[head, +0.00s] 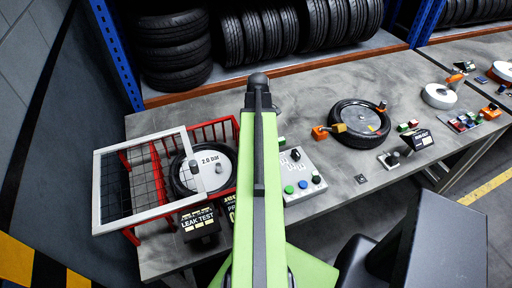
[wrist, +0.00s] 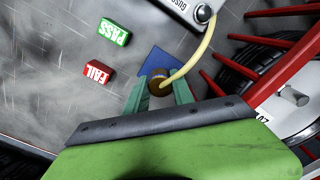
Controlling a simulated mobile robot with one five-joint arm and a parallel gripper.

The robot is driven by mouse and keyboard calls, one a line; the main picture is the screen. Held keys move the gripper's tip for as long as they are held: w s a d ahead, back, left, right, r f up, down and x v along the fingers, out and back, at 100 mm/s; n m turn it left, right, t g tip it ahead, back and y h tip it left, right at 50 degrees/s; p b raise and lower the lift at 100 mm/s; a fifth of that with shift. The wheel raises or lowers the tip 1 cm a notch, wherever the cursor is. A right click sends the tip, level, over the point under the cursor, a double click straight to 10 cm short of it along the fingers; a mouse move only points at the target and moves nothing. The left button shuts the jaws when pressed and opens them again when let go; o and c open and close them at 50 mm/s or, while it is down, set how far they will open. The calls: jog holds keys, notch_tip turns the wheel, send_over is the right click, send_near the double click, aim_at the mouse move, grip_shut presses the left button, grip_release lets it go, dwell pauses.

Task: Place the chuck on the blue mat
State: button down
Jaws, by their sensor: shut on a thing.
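In the wrist view, the chuck (wrist: 157,86) is a small brass-brown piece with a yellow hose (wrist: 200,55) running from it up to a metal fitting. My gripper (wrist: 160,93) has its two teal fingers shut on the chuck, one on each side. The blue mat (wrist: 152,61) is a small flat square on the grey table just beyond the chuck, which overlaps its near edge in the picture. I cannot tell whether the chuck touches the mat. In the head view my arm hides the gripper, chuck and mat.
A green PASS block (wrist: 113,32) and red FAIL block (wrist: 98,72) lie left of the mat. A red-barred cage (head: 130,235) holds a tyre (head: 180,175). A button panel (head: 302,176) and another tyre (head: 340,115) stand right of my arm.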

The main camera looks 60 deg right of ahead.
jog(key=shift+w+f, duration=0.15)
jog(key=shift+w, duration=0.1)
notch_tip(320, 180, down, 4)
jog(key=b, duration=0.4)
jog(key=shift+f, duration=0.2)
jog(key=shift+r, duration=0.25)
jog(key=shift+f, duration=0.25)
jog(key=c, duration=1.1)
grip_release()
jog(key=shift+r, duration=0.1)
notch_tip(320, 180, up, 13)
jog(key=p, duration=1.2)
jog(key=shift+f, duration=0.3)
